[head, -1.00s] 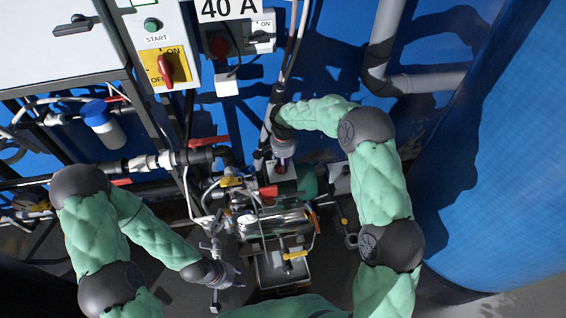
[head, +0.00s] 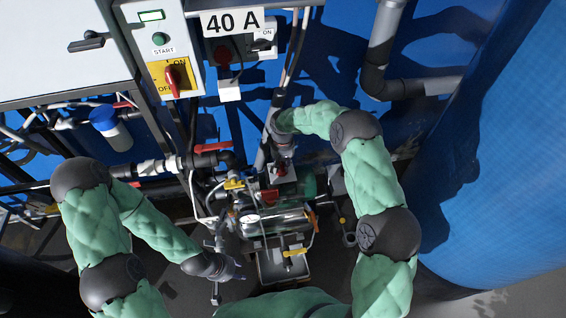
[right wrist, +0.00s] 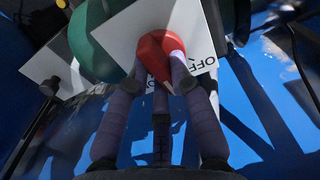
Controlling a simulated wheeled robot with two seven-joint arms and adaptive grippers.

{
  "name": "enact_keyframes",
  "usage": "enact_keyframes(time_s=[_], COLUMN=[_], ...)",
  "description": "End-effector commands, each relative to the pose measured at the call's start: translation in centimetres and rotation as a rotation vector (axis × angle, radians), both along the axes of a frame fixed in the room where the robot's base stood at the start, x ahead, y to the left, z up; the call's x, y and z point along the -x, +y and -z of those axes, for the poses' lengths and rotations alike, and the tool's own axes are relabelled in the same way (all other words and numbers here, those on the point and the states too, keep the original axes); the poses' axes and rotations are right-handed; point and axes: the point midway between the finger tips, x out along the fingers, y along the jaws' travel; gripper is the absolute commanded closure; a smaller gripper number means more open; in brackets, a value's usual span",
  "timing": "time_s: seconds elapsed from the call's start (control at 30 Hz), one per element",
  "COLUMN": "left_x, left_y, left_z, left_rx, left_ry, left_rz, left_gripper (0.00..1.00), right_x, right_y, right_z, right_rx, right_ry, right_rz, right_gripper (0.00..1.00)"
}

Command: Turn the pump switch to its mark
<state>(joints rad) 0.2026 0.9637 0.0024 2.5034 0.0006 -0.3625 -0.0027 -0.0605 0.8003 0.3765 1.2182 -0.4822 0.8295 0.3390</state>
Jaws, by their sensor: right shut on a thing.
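The pump switch is a red knob (right wrist: 158,46) on a tilted white plate (right wrist: 120,32) that bears the word OFF; it also shows in the head view (head: 282,171), small, above the pump. My right gripper (right wrist: 163,72) is shut on the red knob, its fingers on both sides of it. In the head view my right gripper (head: 284,155) reaches down onto the knob from above. The fingers cover part of the plate, and I cannot tell whether the knob points at its mark. My left gripper (head: 236,269) hangs low, apart from the switch, and its fingers are too small to read.
The metal pump (head: 270,222) with pipes and valves stands below the switch. A red-handled valve (head: 212,147) is to its left. A control box (head: 167,50) has a yellow-backed red switch. A blue tank (head: 510,170) fills the right side.

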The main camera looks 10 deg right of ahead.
Motion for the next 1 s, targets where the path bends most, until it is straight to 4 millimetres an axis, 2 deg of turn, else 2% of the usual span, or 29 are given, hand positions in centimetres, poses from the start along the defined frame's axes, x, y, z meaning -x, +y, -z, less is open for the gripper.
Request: enact_keyframes(time_s=[0.6,1.0], left_x=[0.0,0.0], left_y=[0.0,0.0], left_z=[-2.3,-2.8], left_rx=[0.0,0.0], left_ry=[0.0,0.0], left_rz=[0.0,0.0], left_gripper=[0.6,0.6], right_x=[-0.2,-0.2], right_y=[0.4,0.5], right_z=[-0.1,-0.1], right_rx=[0.001,0.0], right_ry=[-0.002,-0.002], right_rz=[-0.539,-0.71], right_gripper=[1.0,1.0])
